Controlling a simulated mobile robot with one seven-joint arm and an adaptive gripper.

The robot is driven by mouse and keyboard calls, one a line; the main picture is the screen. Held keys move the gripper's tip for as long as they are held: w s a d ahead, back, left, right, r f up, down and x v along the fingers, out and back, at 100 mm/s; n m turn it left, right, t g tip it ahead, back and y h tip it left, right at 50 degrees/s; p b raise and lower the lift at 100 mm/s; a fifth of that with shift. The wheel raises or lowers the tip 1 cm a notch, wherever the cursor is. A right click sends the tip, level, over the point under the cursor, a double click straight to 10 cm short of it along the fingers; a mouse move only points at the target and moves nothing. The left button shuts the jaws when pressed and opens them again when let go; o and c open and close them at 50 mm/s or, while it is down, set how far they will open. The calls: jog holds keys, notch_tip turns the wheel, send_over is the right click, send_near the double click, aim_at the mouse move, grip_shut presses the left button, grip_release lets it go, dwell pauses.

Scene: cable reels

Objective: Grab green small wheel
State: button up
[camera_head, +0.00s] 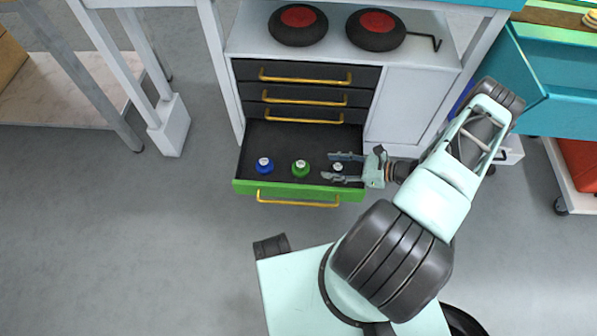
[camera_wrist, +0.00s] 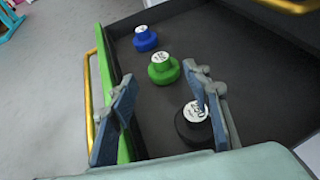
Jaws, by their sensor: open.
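The small green wheel (camera_head: 301,168) stands in the open bottom drawer, in the middle of a row with a blue and a black one. In the wrist view the green wheel (camera_wrist: 163,69) is ahead of my fingertips. My gripper (camera_head: 333,167) is open over the right side of the drawer, just right of the green wheel and apart from it. In the wrist view my gripper (camera_wrist: 164,88) has its fingers spread. The black wheel (camera_wrist: 193,123) is nearest me, by the right finger. In the head view it is partly covered by my gripper.
The blue wheel (camera_head: 264,165) is at the drawer's left. The open drawer (camera_head: 247,187) has a green front with a yellow handle (camera_head: 298,200). Closed drawers (camera_head: 302,97) are above. Two large black-and-red wheels (camera_head: 299,25) lie on the shelf. Floor left of the drawer is clear.

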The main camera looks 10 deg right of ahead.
aim_at(303, 165)
jog(key=shift+a+f, duration=0.15)
jog(key=shift+f, duration=0.3)
jog(key=shift+a+f, duration=0.15)
jog(key=shift+a, duration=0.05)
jog(key=b+x, duration=0.3)
jog(key=x, duration=0.7)
jog(key=shift+w, duration=0.15)
grip_shut()
